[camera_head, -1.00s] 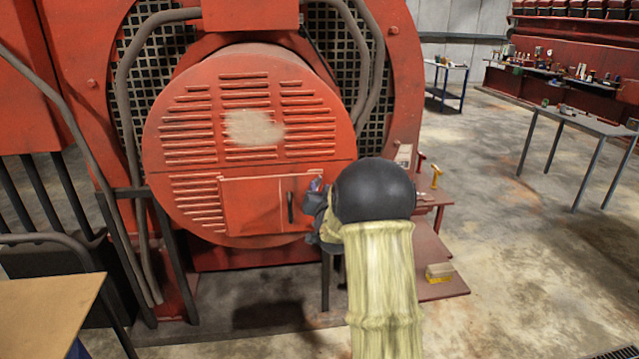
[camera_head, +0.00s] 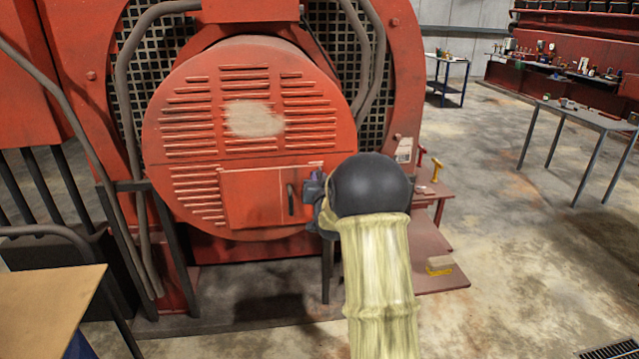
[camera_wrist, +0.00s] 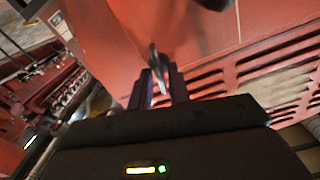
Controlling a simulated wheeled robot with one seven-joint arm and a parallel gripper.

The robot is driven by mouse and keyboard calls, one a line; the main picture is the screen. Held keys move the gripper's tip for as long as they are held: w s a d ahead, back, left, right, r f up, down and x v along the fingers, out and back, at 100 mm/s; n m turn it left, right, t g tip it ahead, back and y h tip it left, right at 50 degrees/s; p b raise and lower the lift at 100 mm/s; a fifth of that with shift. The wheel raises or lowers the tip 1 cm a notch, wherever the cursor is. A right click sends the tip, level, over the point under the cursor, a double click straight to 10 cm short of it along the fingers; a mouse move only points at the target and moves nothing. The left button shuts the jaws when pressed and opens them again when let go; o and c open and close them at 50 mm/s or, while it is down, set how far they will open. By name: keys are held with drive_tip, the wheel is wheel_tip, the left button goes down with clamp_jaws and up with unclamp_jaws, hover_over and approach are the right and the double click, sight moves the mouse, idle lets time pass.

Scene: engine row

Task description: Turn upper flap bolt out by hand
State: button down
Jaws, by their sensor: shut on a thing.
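The red flap (camera_head: 255,198) is a rectangular panel low on the round louvred red cover. It is closed flat, with a dark upright handle (camera_head: 291,199) near its right side. My gripper (camera_head: 314,188) is at the flap's upper right corner. In the wrist view, my gripper (camera_wrist: 162,84) is shut on a small grey metal piece, the upper flap bolt (camera_wrist: 155,59), which stands out between the fingertips. The red surface is just beyond it. In the head view the bolt is mostly hidden by my gripper, and my arm covers the area right of the flap.
A red side bench (camera_head: 430,190) with yellow-handled tools stands right of the cover. A red step (camera_head: 430,272) with a yellow item lies below. A grey table (camera_head: 585,116) is farther right. A tan tabletop (camera_head: 45,300) is at front left.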

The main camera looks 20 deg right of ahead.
drive_tip(key=n+b, duration=0.2)
drive_tip(key=b, duration=0.2)
drive_tip(key=shift+n, duration=0.4)
drive_tip(key=shift+r, duration=0.1)
drive_tip(key=c, duration=1.6)
unclamp_jaws()
drive_tip(key=shift+w, duration=0.1)
drive_tip(key=shift+s+a, duration=0.1)
drive_tip(key=shift+s, duration=0.1)
drive_tip(key=b+v, duration=0.4)
drive_tip(key=v, duration=1.3)
drive_tip(key=shift+s+b, duration=0.1)
drive_tip(key=shift+b, duration=0.25)
